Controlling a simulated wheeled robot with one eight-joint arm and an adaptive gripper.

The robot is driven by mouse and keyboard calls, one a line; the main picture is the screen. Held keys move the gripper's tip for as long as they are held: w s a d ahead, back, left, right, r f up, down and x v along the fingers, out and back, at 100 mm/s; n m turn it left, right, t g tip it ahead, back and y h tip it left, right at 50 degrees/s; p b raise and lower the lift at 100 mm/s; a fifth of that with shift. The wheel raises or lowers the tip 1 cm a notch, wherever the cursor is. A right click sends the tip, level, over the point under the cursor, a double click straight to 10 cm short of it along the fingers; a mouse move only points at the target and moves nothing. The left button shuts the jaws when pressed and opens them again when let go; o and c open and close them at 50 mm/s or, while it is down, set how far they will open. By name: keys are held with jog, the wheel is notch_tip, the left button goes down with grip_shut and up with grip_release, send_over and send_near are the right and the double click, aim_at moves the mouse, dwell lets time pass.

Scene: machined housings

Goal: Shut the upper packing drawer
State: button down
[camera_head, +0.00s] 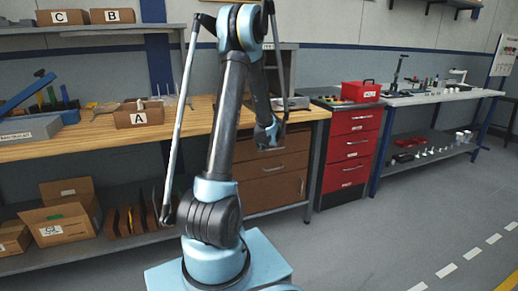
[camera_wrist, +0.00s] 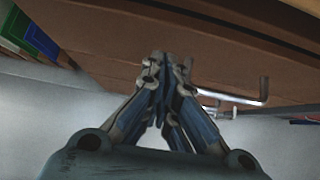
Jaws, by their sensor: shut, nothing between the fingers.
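The brown packing drawers sit under the right end of the wooden bench. The upper packing drawer (camera_head: 292,140) is partly hidden by my arm; I cannot tell how far it stands out. A second brown drawer front (camera_head: 290,163) with a handle is below it. My gripper (camera_wrist: 165,65) is shut and empty, its fingertips together in front of a brown front (camera_wrist: 120,35) in the wrist view. A bar handle (camera_wrist: 240,98) shows just right of the fingers. I cannot tell whether the fingertips touch the front. In the head view the gripper is at the drawers, mostly hidden by my wrist.
The wooden bench (camera_head: 185,125) overhangs the drawers. A red drawer cabinet (camera_head: 350,150) stands to their right, with a red box (camera_head: 360,91) on top. Cardboard boxes (camera_head: 68,205) fill the low shelf at left. The grey floor (camera_head: 390,220) at right is clear.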

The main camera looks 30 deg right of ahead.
jog(key=s+f+v, duration=0.1)
jog(key=v, duration=1)
jog(key=shift+s, duration=0.3)
jog(key=s+a+r+n+g+y, duration=0.1)
jog(key=s+a+r+n+g, duration=0.1)
jog(key=a+n, duration=1)
jog(key=s+a+r+n+g+y, duration=0.25)
jog(key=a+n, duration=0.35)
jog(key=a, duration=1.3)
jog(key=s+a+f+n+g+h, duration=0.1)
jog(key=s+a+f+n, duration=0.2)
jog(key=s+a+n, duration=0.3)
jog(key=s+a+f+n+g+h, duration=0.1)
jog(key=s+a+f+n, duration=0.2)
jog(key=s+a+n, duration=0.4)
jog(key=shift+s+n, duration=3.5)
